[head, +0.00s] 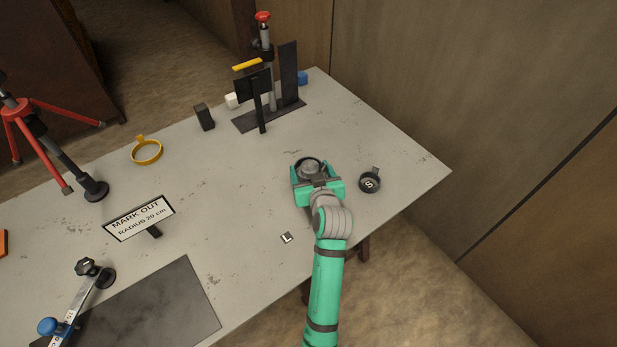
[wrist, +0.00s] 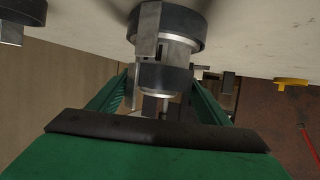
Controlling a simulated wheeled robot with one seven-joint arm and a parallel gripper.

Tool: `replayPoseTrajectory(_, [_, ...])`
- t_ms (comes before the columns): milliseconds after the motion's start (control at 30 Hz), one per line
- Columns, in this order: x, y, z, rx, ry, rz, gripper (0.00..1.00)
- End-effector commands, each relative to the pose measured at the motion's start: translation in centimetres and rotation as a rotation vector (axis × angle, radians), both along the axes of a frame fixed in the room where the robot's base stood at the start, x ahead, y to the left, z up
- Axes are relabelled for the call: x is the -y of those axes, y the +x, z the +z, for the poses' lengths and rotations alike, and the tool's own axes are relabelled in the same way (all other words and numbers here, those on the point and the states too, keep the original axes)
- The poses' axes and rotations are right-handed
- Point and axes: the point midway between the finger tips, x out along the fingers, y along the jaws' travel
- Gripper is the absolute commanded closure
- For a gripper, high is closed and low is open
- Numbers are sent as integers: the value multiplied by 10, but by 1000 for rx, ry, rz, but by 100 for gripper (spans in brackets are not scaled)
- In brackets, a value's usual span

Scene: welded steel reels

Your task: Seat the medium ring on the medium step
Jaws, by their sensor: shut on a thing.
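My gripper (head: 317,183) is low over the right part of the table, its green jaws shut on a round dark piece with a pale metal middle (head: 308,165), which I take to be the medium ring. In the wrist view, stacked dark bands and bright metal (wrist: 165,78) show between the green jaws, with a wider dark band (wrist: 178,25) beyond. I cannot tell there which part is ring and which is step, nor whether they touch. A small dark round piece marked S (head: 370,183), with a tab, sits just right of my gripper.
A small tag marked L (head: 286,237) lies in front. A yellow ring (head: 146,151) and a dark block (head: 204,117) stand at the left, a dark stand (head: 268,115) at the back. A "MARK OUT" sign (head: 140,218) is front left. The table's right edge is near.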

Motion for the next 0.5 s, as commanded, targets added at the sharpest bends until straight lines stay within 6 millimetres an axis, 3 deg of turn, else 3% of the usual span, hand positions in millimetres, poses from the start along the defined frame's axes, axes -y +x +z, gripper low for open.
replayPoseTrajectory(500, [0,0,-6,1,0,0,58])
